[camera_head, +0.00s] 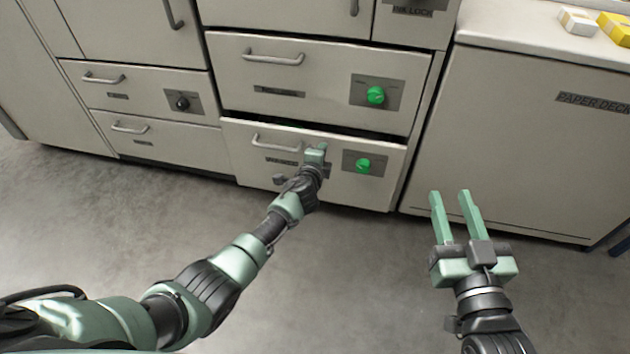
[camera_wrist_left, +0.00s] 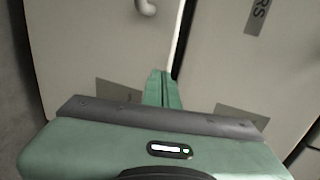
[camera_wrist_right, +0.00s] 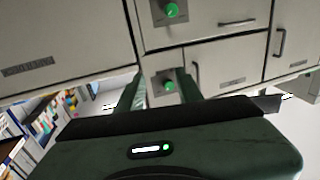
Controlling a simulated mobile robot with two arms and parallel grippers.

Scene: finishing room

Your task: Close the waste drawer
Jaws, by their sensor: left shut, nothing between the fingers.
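The lower drawer (camera_head: 232,150) has a bar handle, a green knob and a label mostly hidden by my left gripper, so I cannot read it fully. A dark gap along its top edge shows it stands slightly out. In the left wrist view its pale front (camera_wrist_left: 90,45) is on the left, with a dark gap beside it. My left gripper (camera_head: 316,148) is shut and empty, its fingertips at the drawer front's upper part, between handle and knob; I cannot tell if they touch. My right gripper (camera_head: 450,194) is open and empty, over the floor in front of the cabinets.
Above is another drawer (camera_head: 315,75) with a green knob. Smaller drawers (camera_head: 140,90) are to the left, one with a black knob. A cabinet marked PAPER DECK (camera_head: 520,140) stands to the right, with small boxes (camera_head: 578,20) on top. The grey floor (camera_head: 120,230) in front is clear.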

